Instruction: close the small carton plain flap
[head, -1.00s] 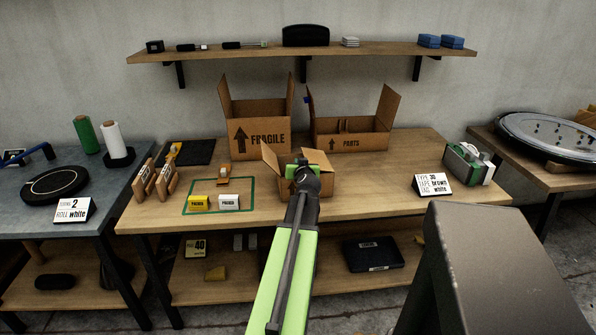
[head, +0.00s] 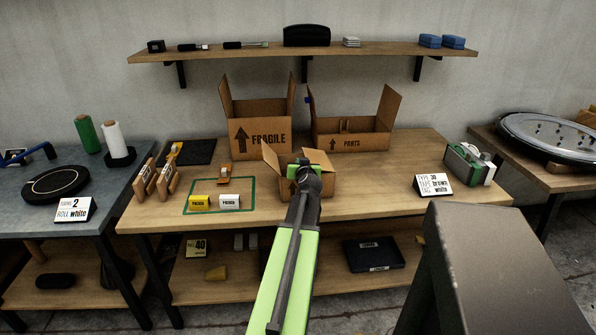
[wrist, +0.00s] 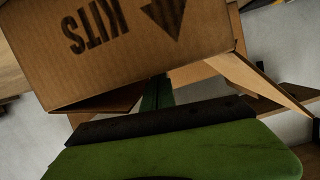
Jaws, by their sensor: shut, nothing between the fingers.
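The small carton (head: 286,188) stands open near the front middle of the bench. Its left flap (head: 271,158) sticks up, and another flap (head: 324,158) shows at the right behind my gripper. In the wrist view its printed face (wrist: 150,50) reads KITS upside down, with a flap (wrist: 262,84) slanting out at the right. Which flap is the plain one I cannot tell. My gripper (head: 306,168) is at the carton's top, hiding part of it. In the wrist view its shut, empty fingers (wrist: 156,92) reach past the carton's edge; contact is unclear.
A FRAGILE carton (head: 259,139) and a PARTS carton (head: 352,141) stand open behind. A green-framed area (head: 247,184) with yellow and white blocks is to the left.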

